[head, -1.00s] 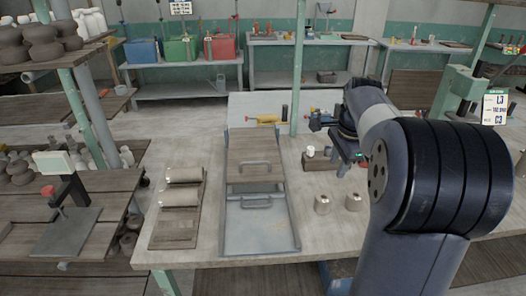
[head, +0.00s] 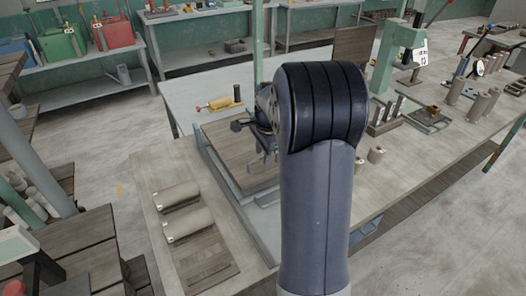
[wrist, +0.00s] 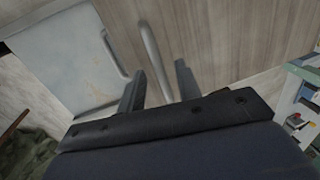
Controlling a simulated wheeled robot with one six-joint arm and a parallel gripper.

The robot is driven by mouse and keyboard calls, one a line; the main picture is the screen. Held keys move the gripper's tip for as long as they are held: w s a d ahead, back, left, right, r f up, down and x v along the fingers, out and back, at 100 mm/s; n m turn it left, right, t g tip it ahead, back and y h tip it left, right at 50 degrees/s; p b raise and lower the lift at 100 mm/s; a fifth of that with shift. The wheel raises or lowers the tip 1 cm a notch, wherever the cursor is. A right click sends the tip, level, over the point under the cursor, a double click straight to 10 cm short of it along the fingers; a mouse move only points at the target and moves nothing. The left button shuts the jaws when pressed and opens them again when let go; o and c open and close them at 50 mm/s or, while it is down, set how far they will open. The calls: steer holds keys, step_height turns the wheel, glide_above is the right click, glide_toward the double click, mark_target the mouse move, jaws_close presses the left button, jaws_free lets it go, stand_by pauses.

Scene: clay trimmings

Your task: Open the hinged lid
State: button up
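The wooden lid (head: 228,150) lies flat in its grey metal frame on the table, partly hidden by my arm in the head view. Its wood grain also fills the upper part of the wrist view (wrist: 225,40). A grey bar handle (wrist: 149,45) on the wood shows between my fingers in the wrist view; in the head view my arm hides it. My gripper (wrist: 160,68) is open, with one finger on each side of the handle and gaps showing. In the head view my gripper (head: 265,157) is over the lid's right part.
A board with two clay rolls (head: 188,222) lies left of the frame. A yellow-handled tool (head: 220,103) lies behind the lid. A small clay pot (head: 376,154) stands right of my arm. A green press (head: 398,55) stands farther right.

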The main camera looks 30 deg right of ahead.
jaws_close()
stand_by(0.5)
